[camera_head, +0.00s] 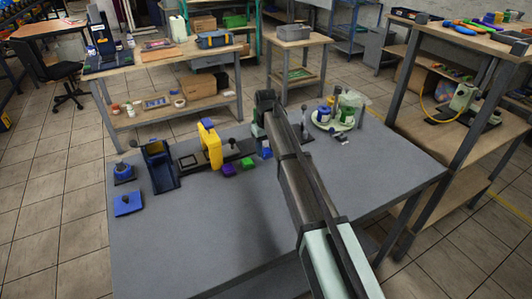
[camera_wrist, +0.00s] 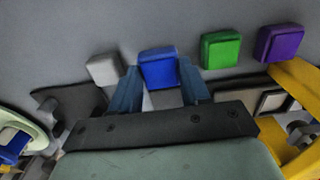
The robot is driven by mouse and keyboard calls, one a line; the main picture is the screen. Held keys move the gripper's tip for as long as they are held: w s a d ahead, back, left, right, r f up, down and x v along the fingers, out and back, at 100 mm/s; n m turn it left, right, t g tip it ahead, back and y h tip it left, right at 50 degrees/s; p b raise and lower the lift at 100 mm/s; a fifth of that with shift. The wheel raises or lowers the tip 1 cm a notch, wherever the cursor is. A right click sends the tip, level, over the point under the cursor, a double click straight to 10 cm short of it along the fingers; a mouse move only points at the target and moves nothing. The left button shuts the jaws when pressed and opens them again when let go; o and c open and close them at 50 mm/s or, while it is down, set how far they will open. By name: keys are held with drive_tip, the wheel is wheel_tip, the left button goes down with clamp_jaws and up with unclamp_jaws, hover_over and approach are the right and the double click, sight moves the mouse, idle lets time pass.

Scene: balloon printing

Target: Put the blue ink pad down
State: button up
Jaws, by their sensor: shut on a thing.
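The blue ink pad (camera_wrist: 158,70) sits between the two fingers of my gripper (camera_wrist: 160,84) in the wrist view, and the gripper is shut on it. In the head view the blue ink pad (camera_head: 266,153) shows below the gripper, low over the grey table (camera_head: 190,230). I cannot tell whether its underside touches the table. The green ink pad (camera_wrist: 220,49) and the purple ink pad (camera_wrist: 280,42) lie beside it to the right in the wrist view. A white pad (camera_wrist: 103,69) lies just left of the fingers.
A yellow device (camera_head: 211,146) and a dark blue open box (camera_head: 159,168) stand left of the pads. A light green tray (camera_head: 333,122) with small bottles stands to the right. Blue pieces (camera_head: 127,204) lie at the left edge. The table's front is clear.

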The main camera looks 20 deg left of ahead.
sight(266, 151)
drive_tip(key=shift+f, duration=1)
drive_tip(key=shift+f, duration=0.1)
drive_tip(key=o, duration=0.9)
wheel_tip(266, 151, up, 12)
